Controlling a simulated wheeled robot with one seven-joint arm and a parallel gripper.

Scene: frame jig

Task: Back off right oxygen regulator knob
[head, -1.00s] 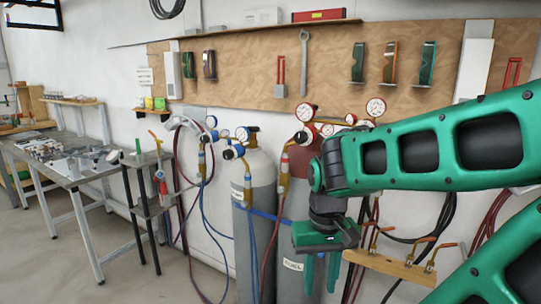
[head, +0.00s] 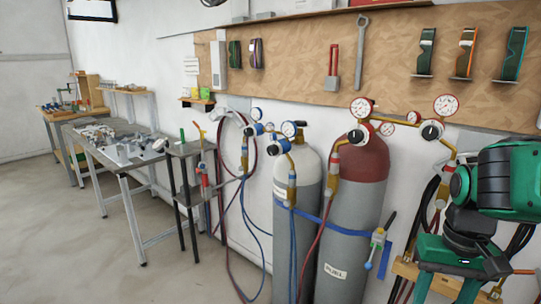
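The right blue-marked regulator, which I take for the oxygen one, has a dark round knob (head: 274,149) with a blue rim. It sits beside a white gauge (head: 288,129) at the top of the grey, white-shouldered cylinder (head: 296,180). A second blue-rimmed knob (head: 257,129) is to its left by the wall. My gripper (head: 447,290) is at the lower right, pointing down, well away from these knobs. Its two green fingers stand apart with nothing seen between them; the tips are near or past the bottom edge.
A red-topped cylinder (head: 352,190) with red-rimmed gauges stands between my gripper and the grey cylinder. Blue and red hoses hang in front. A torch (head: 377,245) hangs by the blue strap. A wooden rack (head: 408,268) is by my gripper. Floor at left is clear.

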